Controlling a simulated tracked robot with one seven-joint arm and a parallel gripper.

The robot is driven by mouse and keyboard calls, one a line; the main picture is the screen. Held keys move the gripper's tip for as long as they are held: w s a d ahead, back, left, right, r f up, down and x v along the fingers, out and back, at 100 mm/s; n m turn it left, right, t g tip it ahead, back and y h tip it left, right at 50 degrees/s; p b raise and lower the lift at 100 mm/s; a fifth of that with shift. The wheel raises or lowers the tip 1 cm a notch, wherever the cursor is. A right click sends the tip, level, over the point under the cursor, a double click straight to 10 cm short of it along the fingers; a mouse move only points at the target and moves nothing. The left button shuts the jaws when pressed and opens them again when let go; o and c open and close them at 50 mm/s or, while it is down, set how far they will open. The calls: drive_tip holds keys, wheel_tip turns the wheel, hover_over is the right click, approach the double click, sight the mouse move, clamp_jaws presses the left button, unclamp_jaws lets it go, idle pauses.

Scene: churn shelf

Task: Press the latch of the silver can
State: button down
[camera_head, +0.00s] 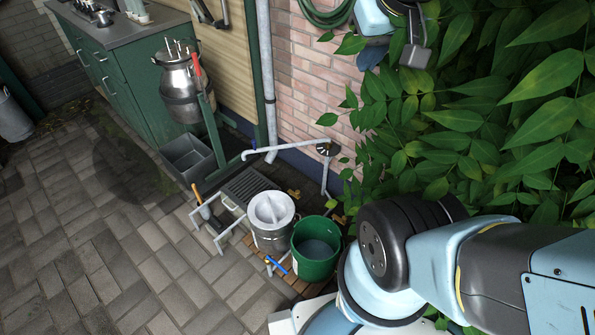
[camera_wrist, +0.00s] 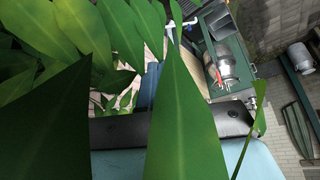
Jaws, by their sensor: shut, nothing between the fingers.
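A silver can (camera_head: 182,88) with a domed top is held in a green frame beside the green cabinet, in the left half of the head view. A red lever (camera_head: 197,66) stands at its right side; I cannot tell whether it is the latch. My gripper (camera_head: 415,52) is at the top of the head view, near the wall and leaves, apart from the can. It is shut and empty. Its fingertips are hard to make out in the wrist view.
Large leaves (camera_head: 470,120) crowd my arm and cover much of the wrist view (camera_wrist: 185,110). A lidded metal pail (camera_head: 272,232) and a green bucket (camera_head: 316,262) stand near a pipe (camera_head: 280,152). A grey bin (camera_head: 188,160) sits below the can. Paving at left is clear.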

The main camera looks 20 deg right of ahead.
drive_tip(key=shift+w, duration=0.1)
drive_tip(key=w+d+f+n+g, duration=0.1)
drive_tip(key=w+f+n, duration=0.15)
drive_tip(key=w, duration=0.75)
drive_tip(key=w+d+f+n+g, duration=0.15)
drive_tip(key=w+n, duration=0.25)
drive_tip(key=w, duration=0.6)
drive_tip(key=w+d+f+n+g, duration=0.2)
drive_tip(key=w+f+n, duration=0.4)
drive_tip(key=w+f, duration=0.9)
drive_tip(key=w+d+f+n+g+y, duration=0.1)
drive_tip(key=w+f+n, duration=0.25)
drive_tip(key=f, duration=0.85)
drive_tip(key=w+d+f+n+g+y, duration=0.15)
drive_tip(key=w+f, duration=0.35)
drive_tip(key=f, duration=0.7)
wheel_tip(320, 180, down, 26)
drive_tip(key=s+n, duration=0.2)
drive_tip(key=n, duration=0.3)
drive_tip(key=shift+s+d+f+y, duration=0.15)
drive_tip(key=shift+s+d+y, duration=0.1)
drive_tip(key=shift+y, duration=0.2)
drive_tip(key=shift+a+n, duration=0.1)
drive_tip(key=shift+n, duration=0.15)
